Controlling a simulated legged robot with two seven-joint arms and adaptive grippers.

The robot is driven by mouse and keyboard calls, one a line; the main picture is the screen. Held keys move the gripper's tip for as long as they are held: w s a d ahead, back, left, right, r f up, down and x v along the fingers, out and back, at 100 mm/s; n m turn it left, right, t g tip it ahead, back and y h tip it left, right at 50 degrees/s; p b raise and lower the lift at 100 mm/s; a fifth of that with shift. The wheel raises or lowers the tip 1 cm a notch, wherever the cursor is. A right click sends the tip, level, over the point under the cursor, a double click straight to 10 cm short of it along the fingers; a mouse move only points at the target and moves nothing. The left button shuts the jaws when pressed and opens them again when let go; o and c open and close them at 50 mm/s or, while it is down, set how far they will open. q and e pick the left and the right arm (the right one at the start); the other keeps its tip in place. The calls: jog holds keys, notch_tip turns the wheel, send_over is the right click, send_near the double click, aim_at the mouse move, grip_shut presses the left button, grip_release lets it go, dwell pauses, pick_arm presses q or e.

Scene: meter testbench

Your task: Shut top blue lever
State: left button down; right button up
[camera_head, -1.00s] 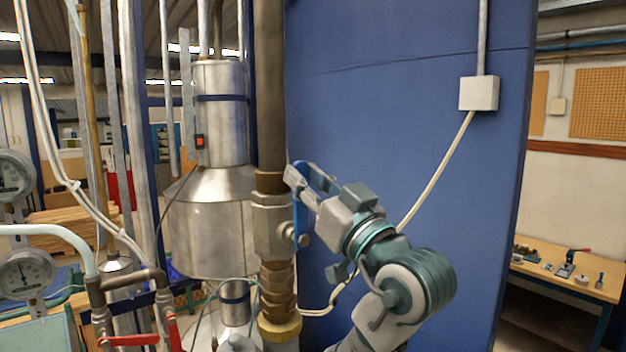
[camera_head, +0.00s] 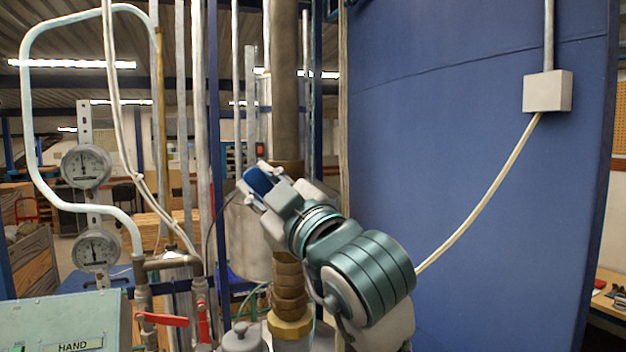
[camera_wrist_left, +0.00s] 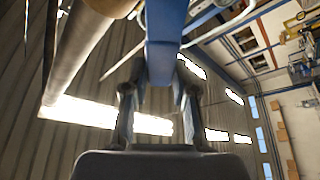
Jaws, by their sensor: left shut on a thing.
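The top blue lever (camera_head: 258,180) shows as a short blue piece at the tip of my left gripper (camera_head: 257,188), in front of the thick brown vertical pipe (camera_head: 287,90). The gripper is shut on the lever. In the left wrist view the blue lever (camera_wrist_left: 165,45) runs up from between the two fingers (camera_wrist_left: 155,88). The valve body behind is mostly hidden by my gripper and wrist, so the lever's exact angle to the pipe is hard to tell. My right gripper is not in view.
A red lever (camera_head: 163,319) sits on the pipework at lower left, near two round gauges (camera_head: 86,166) and a green panel (camera_head: 70,325). A blue wall panel (camera_head: 450,150) with a white box (camera_head: 547,91) stands close on the right. A brass nut (camera_head: 290,326) rings the pipe below.

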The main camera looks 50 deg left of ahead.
pick_arm(q)
notch_tip(320, 180, down, 8)
jog(key=s+a+n+g+h+p, duration=0.1)
jog(key=s+n+g+h+p, duration=0.1)
jog(key=n, duration=0.8)
jog(key=shift+s+a+r+n+g+h, duration=0.2)
jog(key=shift+s+a+n+g+h, duration=0.15)
jog(key=shift+h, duration=0.25)
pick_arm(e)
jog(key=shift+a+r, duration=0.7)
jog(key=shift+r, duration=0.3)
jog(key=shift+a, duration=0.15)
